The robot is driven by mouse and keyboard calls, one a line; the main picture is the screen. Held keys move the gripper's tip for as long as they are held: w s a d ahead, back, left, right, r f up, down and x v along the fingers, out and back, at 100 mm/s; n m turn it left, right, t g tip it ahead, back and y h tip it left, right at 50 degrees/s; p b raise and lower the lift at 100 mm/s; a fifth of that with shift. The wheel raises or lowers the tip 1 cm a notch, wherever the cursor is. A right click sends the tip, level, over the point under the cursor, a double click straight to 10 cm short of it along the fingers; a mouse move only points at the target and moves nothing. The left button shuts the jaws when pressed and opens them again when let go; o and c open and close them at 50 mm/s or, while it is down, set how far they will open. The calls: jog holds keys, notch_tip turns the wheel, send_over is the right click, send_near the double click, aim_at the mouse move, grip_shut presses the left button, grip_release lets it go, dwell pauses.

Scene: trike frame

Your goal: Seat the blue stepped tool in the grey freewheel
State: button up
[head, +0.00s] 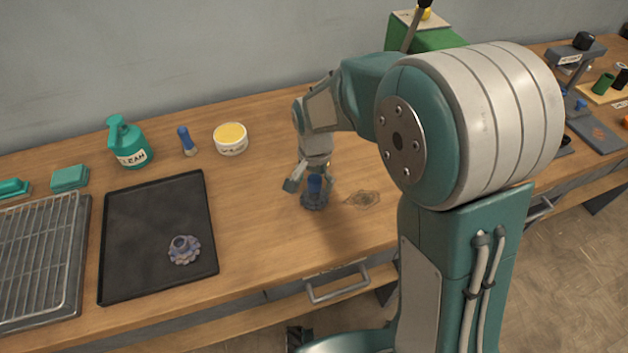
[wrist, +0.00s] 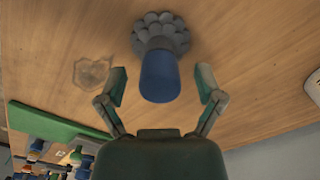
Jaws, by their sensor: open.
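The blue stepped tool (head: 315,186) stands upright on the bench, at the grey freewheel (head: 314,203). In the wrist view the blue tool (wrist: 160,76) rises from the middle of the scalloped grey freewheel (wrist: 160,22). Its lower end is hidden, so I cannot tell how deep it sits. My gripper (head: 308,184) is open, with a finger on either side of the tool. In the wrist view the fingertips of my gripper (wrist: 161,84) stand clear of the blue body with gaps on both sides.
A black tray (head: 150,215) on the left holds another scalloped blue-grey part (head: 184,250). A green bottle (head: 127,143), a small blue-topped item (head: 187,142) and a yellow-filled tub (head: 230,138) stand behind. A dark stain (head: 362,199) marks bare wood on the right.

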aim_at(314, 178)
notch_tip(314, 178, up, 12)
jog(key=shift+f, duration=0.15)
dwell(0.7)
jog(key=s+d+r+n+t, duration=0.2)
jog(key=s+d, duration=0.4)
jog(key=s, duration=0.3)
jog(key=s+d+r+n+t, duration=0.3)
jog(key=s+d, duration=0.3)
jog(key=s, duration=0.4)
jog(key=shift+d+r+n+t, duration=0.3)
jog(key=shift+r+n, duration=0.1)
